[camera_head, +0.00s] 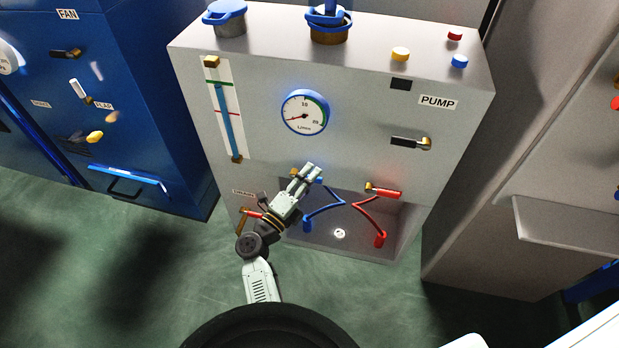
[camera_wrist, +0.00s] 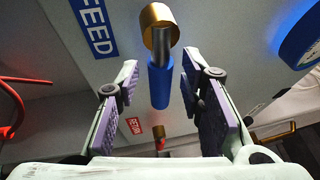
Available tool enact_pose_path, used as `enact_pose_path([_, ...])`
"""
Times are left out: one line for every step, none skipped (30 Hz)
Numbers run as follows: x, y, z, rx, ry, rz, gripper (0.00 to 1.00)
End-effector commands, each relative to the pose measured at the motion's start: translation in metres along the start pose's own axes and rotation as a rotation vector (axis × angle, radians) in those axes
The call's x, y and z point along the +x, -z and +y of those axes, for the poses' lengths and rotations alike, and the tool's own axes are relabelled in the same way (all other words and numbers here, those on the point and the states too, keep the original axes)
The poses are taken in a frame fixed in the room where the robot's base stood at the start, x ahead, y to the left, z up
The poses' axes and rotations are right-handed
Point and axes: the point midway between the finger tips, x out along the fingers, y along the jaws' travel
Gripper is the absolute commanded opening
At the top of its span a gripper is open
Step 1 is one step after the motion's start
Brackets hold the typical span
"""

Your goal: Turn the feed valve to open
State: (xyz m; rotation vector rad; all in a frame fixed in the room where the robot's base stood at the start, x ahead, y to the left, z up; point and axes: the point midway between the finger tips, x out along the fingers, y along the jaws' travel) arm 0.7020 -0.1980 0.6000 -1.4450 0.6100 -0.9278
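The feed valve shows in the wrist view as a brass fitting (camera_wrist: 160,22) with a grey stem and a blue handle (camera_wrist: 159,84), beside a blue FEED label (camera_wrist: 92,27). The handle points down the picture. My gripper (camera_wrist: 160,88) is open, with a finger on each side of the blue handle and a visible gap on both sides. In the head view my gripper (camera_head: 312,171) is at the lower front of the grey pump cabinet (camera_head: 350,150). It hides most of the feed valve there; only a bit of blue shows beside it.
A red-handled valve (camera_head: 385,192) sits right of my gripper, and another red handle (camera_head: 254,214) is low on the left. A blue hose (camera_head: 325,213) and a red hose (camera_head: 365,214) hang in the recess. A round gauge (camera_head: 305,112) is above.

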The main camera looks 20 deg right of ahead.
Motion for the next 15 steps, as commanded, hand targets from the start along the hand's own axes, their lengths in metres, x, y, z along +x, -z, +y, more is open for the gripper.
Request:
enact_pose_path([-0.0002,0.0,0.0,0.0,0.0,0.0,0.31])
enact_pose_path([-0.0002,0.0,0.0,0.0,0.0,0.0,0.29])
enact_pose_path([-0.0003,-0.0001,-0.0001,0.0,0.0,0.0,0.26])
enact_pose_path([-0.0003,-0.0001,-0.0001,0.0,0.0,0.0,0.24])
enact_pose_path([-0.0003,-0.0001,-0.0001,0.0,0.0,0.0,0.22])
enact_pose_path([-0.0004,-0.0001,-0.0001,0.0,0.0,0.0,0.2])
enact_pose_path([-0.0004,-0.0001,-0.0001,0.0,0.0,0.0,0.17])
enact_pose_path([-0.0004,-0.0001,-0.0001,0.0,0.0,0.0,0.15])
enact_pose_path([-0.0004,-0.0001,-0.0001,0.0,0.0,0.0,0.13])
enact_pose_path([-0.0004,-0.0001,-0.0001,0.0,0.0,0.0,0.11])
enact_pose_path([-0.0004,-0.0001,-0.0001,0.0,0.0,0.0,0.09])
enact_pose_path([-0.0004,-0.0001,-0.0002,0.0,0.0,0.0,0.06])
enact_pose_path([-0.0004,-0.0001,-0.0002,0.0,0.0,0.0,0.04])
enact_pose_path([-0.0004,-0.0001,-0.0002,0.0,0.0,0.0,0.02])
enact_pose_path([-0.0004,-0.0001,-0.0002,0.0,0.0,0.0,0.0])
